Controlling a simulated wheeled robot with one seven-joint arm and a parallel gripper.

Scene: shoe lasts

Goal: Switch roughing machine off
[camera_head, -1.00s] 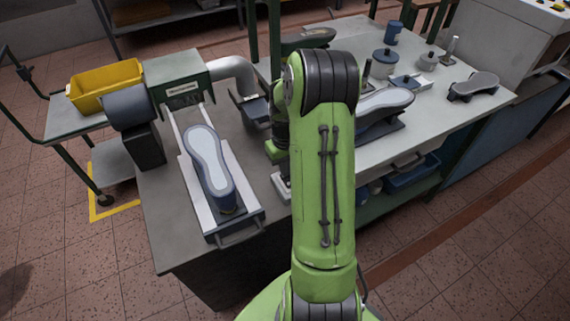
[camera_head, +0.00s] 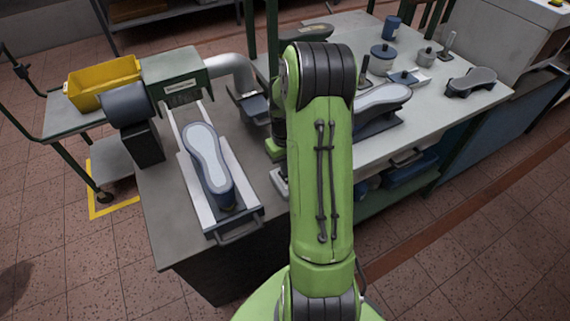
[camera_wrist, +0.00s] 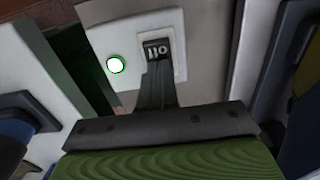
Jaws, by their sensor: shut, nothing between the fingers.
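The roughing machine (camera_head: 172,72), a green and grey housing with a dark drum, stands at the left end of the bench. A grey-soled shoe last (camera_head: 206,158) lies on its slide in front. In the wrist view, a pale switch plate (camera_wrist: 97,37) carries a dark rocker switch (camera_wrist: 157,48) with upside-down lettering that seems to read "off". A bright white lamp with a green ring (camera_wrist: 115,65) is lit beside it. My gripper (camera_wrist: 157,82) is shut and empty, its narrow tip at the lower edge of the switch; contact cannot be told. My arm hides the gripper in the head view.
A yellow bin (camera_head: 103,82) sits on a cart at the left. A grey duct (camera_head: 232,70) runs behind the machine. To the right, the light bench (camera_head: 440,120) holds another last (camera_head: 382,98), a blue tin (camera_head: 392,27) and small pots.

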